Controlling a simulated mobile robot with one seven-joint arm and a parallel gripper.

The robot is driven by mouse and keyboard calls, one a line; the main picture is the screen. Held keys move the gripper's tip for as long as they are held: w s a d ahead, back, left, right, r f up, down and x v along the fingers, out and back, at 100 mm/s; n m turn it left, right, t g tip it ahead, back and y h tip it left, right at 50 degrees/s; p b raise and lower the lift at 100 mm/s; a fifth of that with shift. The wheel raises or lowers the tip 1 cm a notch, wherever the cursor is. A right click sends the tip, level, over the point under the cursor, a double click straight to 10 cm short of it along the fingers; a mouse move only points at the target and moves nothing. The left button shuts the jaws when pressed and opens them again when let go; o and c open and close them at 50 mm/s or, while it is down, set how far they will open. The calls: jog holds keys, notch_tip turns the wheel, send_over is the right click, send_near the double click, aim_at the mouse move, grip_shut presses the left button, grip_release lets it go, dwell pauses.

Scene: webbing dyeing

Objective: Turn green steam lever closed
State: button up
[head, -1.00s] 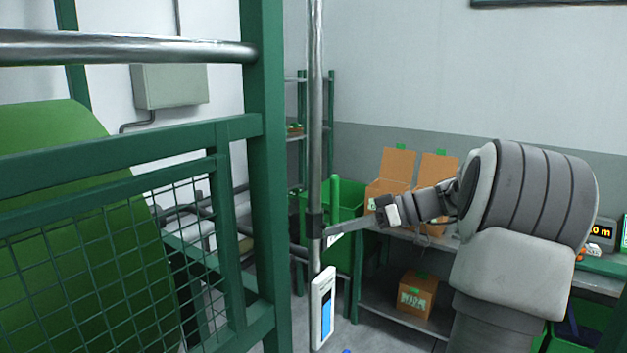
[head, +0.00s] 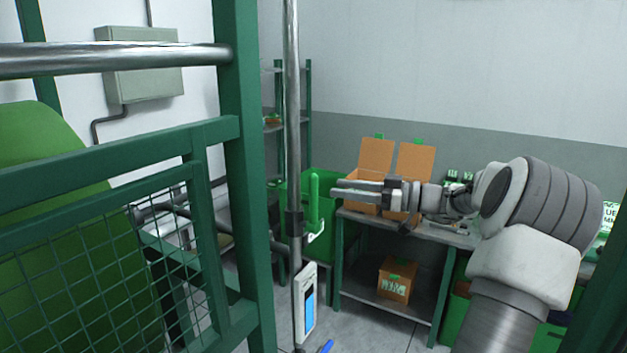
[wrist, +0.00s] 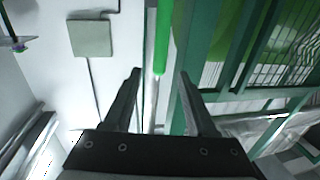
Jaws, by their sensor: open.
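The green steam lever (head: 314,203) stands upright beside the vertical steel pipe (head: 293,120), joined to it at a dark collar (head: 294,222). My gripper (head: 336,188) is open and empty just right of the lever, its fingers pointing left towards it at about mid-height. In the wrist view the lever (wrist: 163,40) shows as a bright green bar with its rounded end between and beyond the two open fingertips (wrist: 159,73). Whether a finger touches it, I cannot tell.
A white panel with a blue screen (head: 306,303) hangs low on the pipe. A green frame with mesh (head: 239,150) stands close on the left. Behind are a green bin (head: 346,240) and a bench (head: 385,302) with open cardboard boxes (head: 376,160).

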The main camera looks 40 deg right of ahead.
aim_at(314, 182)
jog(key=p+x, duration=0.1)
jog(key=x, duration=0.6)
jog(key=shift+w+a+p, duration=0.2)
jog(key=shift+w+p, duration=0.1)
grip_shut()
dwell(1.0)
